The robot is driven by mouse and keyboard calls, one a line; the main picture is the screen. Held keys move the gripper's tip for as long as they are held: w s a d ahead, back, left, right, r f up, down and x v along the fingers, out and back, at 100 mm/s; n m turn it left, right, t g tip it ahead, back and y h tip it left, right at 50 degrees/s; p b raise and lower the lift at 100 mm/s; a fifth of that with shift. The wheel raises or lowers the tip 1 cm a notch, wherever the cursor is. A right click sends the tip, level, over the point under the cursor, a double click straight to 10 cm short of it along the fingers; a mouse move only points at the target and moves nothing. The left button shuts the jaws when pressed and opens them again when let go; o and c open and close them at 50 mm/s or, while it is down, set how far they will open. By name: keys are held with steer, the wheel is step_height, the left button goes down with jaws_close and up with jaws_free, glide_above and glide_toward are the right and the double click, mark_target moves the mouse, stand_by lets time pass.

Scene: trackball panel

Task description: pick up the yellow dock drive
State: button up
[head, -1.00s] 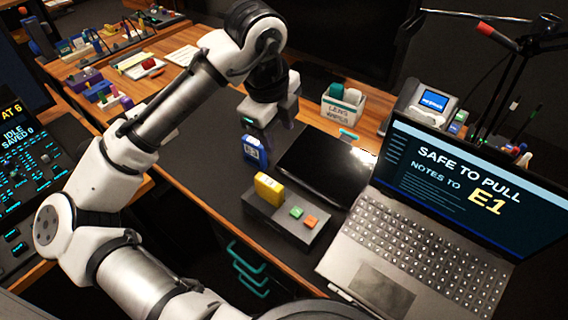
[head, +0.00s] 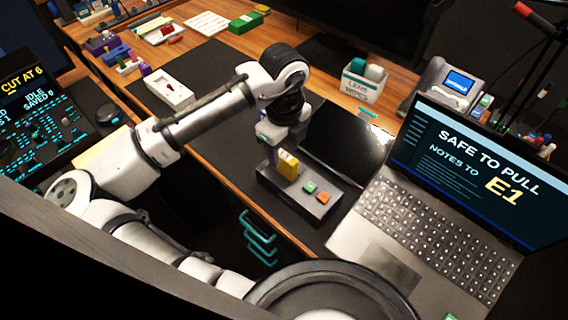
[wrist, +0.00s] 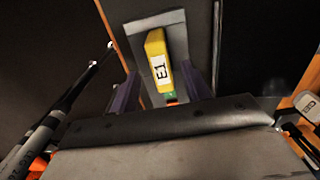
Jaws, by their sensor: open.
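The yellow drive (head: 288,165) stands upright in the grey dock (head: 264,175), left of its green and orange buttons. In the wrist view the yellow drive (wrist: 158,66) carries a white label reading E1, and the dock (wrist: 172,20) shows around it. My gripper (head: 284,148) is over the dock's back edge, close to the drive and partly hidden by the wrist. In the wrist view my gripper (wrist: 160,84) is open, with one purple finger either side of the drive's near end. I cannot tell whether either finger touches it.
A laptop (head: 385,250) reading "SAFE TO PULL, NOTES TO E1" stands right of the dock. A dark glossy tablet (head: 345,140) lies behind the dock. A white bin (head: 362,88) and a phone (head: 450,85) stand farther back. The dark mat to the left is mostly clear.

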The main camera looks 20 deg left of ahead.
steer(key=shift+w+f, duration=0.1)
steer(key=shift+f, duration=1.45)
steer(key=shift+c, duration=0.2)
jaws_close()
steer(key=shift+r, duration=0.1)
